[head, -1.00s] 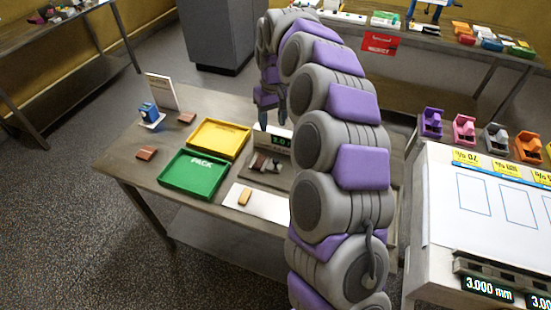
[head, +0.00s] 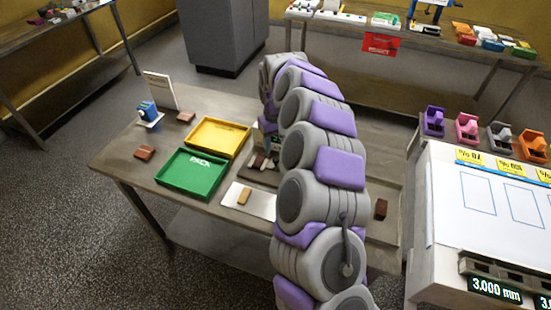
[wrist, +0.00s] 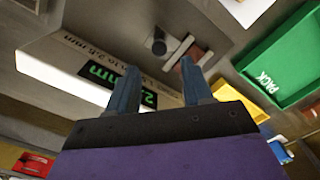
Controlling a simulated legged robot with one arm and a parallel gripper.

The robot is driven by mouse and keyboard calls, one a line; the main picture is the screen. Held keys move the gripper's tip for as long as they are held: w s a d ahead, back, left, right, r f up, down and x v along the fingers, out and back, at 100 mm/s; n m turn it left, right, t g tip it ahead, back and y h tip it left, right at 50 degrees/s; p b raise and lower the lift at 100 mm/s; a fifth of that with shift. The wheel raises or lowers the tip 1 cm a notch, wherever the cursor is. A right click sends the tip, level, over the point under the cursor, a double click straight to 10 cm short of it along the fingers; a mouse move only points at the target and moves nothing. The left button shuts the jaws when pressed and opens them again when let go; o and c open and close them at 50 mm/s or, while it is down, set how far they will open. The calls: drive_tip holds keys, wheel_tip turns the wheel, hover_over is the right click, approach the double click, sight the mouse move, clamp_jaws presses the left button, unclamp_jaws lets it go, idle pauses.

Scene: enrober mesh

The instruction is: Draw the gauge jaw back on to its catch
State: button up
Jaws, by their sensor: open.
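The gauge (wrist: 65,72) is a pale box with a lit green readout, partly hidden by my left finger in the wrist view.
A green PACK tray (head: 193,174) and a yellow tray (head: 219,136) lie left of the gauge. A white sheet with a tan block (head: 244,196) lies in front. A brown block (head: 381,208) sits at the table's right. A white station (head: 470,235) stands at right.

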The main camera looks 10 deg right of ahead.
sight(276, 159)
wheel_tip(276, 159, down, 7)
drive_tip(key=shift+r+b, duration=0.15)
drive_tip(key=shift+b, duration=0.45)
drive_tip(key=shift+c, duration=0.4)
clamp_jaws()
